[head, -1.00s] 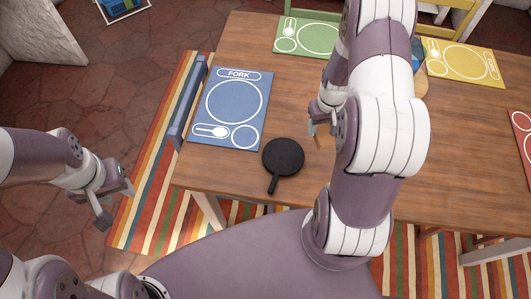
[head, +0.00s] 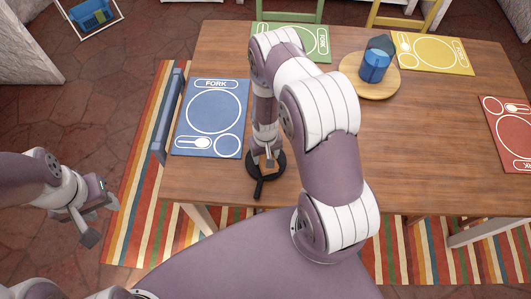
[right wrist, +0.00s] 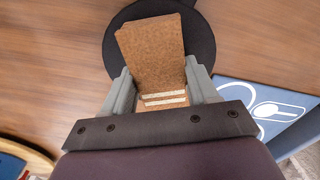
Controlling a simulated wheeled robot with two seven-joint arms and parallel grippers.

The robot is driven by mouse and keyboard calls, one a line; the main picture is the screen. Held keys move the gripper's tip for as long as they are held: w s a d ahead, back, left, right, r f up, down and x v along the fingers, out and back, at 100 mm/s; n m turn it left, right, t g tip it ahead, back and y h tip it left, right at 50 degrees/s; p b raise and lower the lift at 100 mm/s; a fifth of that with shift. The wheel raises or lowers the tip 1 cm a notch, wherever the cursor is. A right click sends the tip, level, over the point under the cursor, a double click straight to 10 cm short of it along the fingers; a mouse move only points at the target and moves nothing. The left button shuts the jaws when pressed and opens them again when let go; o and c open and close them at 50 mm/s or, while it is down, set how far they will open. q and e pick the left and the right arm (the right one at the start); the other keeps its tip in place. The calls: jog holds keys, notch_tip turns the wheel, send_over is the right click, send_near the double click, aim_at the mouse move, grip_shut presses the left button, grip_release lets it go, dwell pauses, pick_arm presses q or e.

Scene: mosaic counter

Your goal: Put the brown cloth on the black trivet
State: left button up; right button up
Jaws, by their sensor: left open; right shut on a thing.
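The black trivet (head: 279,167), round with a short handle toward me, lies near the table's front edge. It also shows in the right wrist view (right wrist: 203,62), partly covered by the cloth. The brown cloth (right wrist: 152,50), a folded rectangle with pale stripes at its near end, is between the fingers of my right gripper (right wrist: 163,95), which is shut on it. It is over the trivet; I cannot tell whether it touches it. In the head view my right gripper (head: 264,160) is at the trivet, and the arm partly hides it. My left gripper (head: 97,215) is open and empty, off the table's left side.
A blue placemat (head: 212,145) lies left of the trivet. A round wooden board (head: 388,88) with a blue cup (head: 375,66) stands at the back. Green, yellow and red (head: 505,125) placemats lie around the table. The table's front right is clear.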

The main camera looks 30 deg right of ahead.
jog(key=shift+f, duration=0.2)
jog(key=o, duration=1.1)
jog(key=shift+s, duration=0.1)
jog(key=shift+d, duration=0.1)
jog(key=shift+r, duration=0.1)
